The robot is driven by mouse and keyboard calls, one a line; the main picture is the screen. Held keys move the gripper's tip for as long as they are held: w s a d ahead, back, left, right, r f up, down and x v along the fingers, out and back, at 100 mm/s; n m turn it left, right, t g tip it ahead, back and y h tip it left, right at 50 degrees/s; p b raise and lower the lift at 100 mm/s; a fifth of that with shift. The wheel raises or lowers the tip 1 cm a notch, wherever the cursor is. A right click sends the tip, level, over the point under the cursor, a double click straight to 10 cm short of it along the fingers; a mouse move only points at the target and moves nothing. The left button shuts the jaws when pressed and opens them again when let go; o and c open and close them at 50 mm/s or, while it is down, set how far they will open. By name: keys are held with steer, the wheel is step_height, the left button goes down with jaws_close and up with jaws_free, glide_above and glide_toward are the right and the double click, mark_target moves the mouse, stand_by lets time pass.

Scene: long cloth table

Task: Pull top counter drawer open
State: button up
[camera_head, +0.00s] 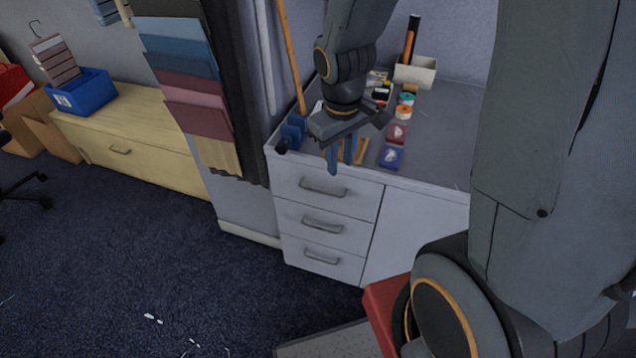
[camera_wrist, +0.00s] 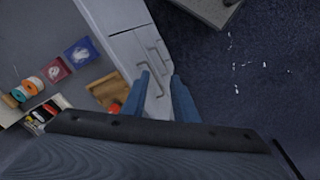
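The white counter has three stacked drawers. The top drawer (camera_head: 345,199) looks closed, its front flush with those below. Its bar handle (camera_head: 322,188) is bare in the head view. My gripper (camera_head: 341,164) is open, with its blue fingers pointing down near the counter's front top edge, above and slightly right of that handle. In the wrist view my gripper (camera_wrist: 160,76) shows two separated fingers, with drawer fronts and handles seen between and beyond them. I see no contact with the handle.
The counter top (camera_head: 436,130) holds a red box (camera_head: 396,133), a blue box (camera_head: 391,157), tape rolls (camera_head: 404,111) and a wooden tray (camera_wrist: 104,91). Blue carpet (camera_head: 130,260) lies open before the drawers. Fabric samples (camera_head: 190,75) hang at left.

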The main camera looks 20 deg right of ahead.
mark_target(320, 191)
steer(key=w+f+n+b, duration=0.1)
steer(key=w+f+n, duration=0.1)
steer(key=f, duration=0.4)
steer(key=w+a+f+n+b, duration=0.1)
steer(key=w+f+n+b, duration=0.1)
steer(key=w+f, duration=0.3)
steer(key=w+f+n+b, duration=0.1)
steer(key=w+f+n, duration=0.1)
steer(key=f, duration=0.6)
steer(key=shift+w+a+f+n, duration=0.15)
steer(key=shift+w+n, duration=0.05)
steer(key=shift+w, duration=0.15)
steer(key=shift+w+a+f+n, duration=0.1)
steer(key=shift+w+a+n, duration=0.1)
steer(key=shift+w, duration=0.15)
jaws_close()
